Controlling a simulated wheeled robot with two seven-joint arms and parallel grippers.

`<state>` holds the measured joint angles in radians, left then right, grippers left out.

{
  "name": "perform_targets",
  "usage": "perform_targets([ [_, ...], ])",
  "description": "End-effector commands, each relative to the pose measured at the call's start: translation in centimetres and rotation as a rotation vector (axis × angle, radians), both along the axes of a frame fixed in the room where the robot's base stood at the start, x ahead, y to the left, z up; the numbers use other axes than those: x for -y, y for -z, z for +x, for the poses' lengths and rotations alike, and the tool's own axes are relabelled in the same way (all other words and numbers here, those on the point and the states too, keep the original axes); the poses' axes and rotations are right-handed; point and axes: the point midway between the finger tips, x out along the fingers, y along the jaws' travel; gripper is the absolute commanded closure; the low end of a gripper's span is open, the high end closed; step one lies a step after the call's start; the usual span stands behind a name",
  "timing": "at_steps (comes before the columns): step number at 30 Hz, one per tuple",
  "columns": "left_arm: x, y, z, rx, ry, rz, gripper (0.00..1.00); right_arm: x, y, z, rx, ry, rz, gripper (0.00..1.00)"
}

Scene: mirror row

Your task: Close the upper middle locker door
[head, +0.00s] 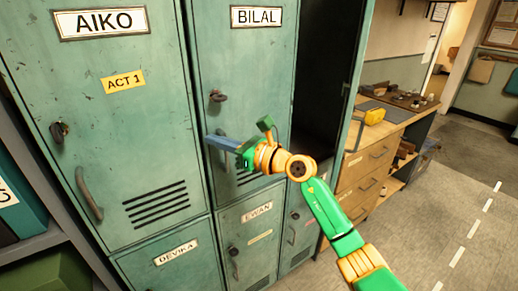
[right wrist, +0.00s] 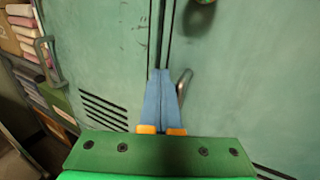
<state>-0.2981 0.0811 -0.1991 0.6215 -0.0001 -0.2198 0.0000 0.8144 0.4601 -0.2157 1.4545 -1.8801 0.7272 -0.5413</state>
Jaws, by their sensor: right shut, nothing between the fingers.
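The upper middle locker door (head: 240,62) is green and carries a BILAL label (head: 256,16). It stands nearly flush with the row, with a narrow dark line along its left edge; I cannot tell whether it is fully shut. Its lock (head: 218,96) shows above my right gripper (head: 212,140). The blue fingers are together and empty, at the door's left edge beside its handle (right wrist: 184,82), which they partly hide. I cannot tell whether the fingertips touch the door. In the right wrist view the fingertips (right wrist: 160,72) lie over the seam between two doors. My left gripper is out of view.
The AIKO door (head: 140,120) on the left looks shut. The locker to the right is open, with a dark interior (head: 318,70) and its door (head: 354,60) swung outward. Lower lockers look shut. A wooden workbench (head: 362,175) stands at the right; the floor (head: 450,200) beyond is clear.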

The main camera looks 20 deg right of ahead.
Motion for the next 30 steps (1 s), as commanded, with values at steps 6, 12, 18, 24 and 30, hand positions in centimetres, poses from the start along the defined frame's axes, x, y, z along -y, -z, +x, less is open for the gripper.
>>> perform_targets([
  [6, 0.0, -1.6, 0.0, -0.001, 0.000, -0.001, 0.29, -0.5, -0.3, 1.4, -0.001, 0.069, 0.000, 1.00],
  [12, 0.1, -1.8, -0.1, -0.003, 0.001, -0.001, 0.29, -0.5, -0.2, 1.9, 0.002, 0.095, 0.000, 1.00],
  [18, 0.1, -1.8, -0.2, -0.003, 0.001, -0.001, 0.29, -0.5, -0.3, 1.9, 0.006, 0.098, 0.002, 1.00],
  [24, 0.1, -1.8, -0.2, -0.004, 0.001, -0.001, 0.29, -0.4, -0.4, 1.9, 0.009, 0.099, 0.003, 1.00],
  [30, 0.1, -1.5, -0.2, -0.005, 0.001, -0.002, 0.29, 0.0, -0.4, 1.8, 0.011, 0.098, 0.003, 1.00],
])
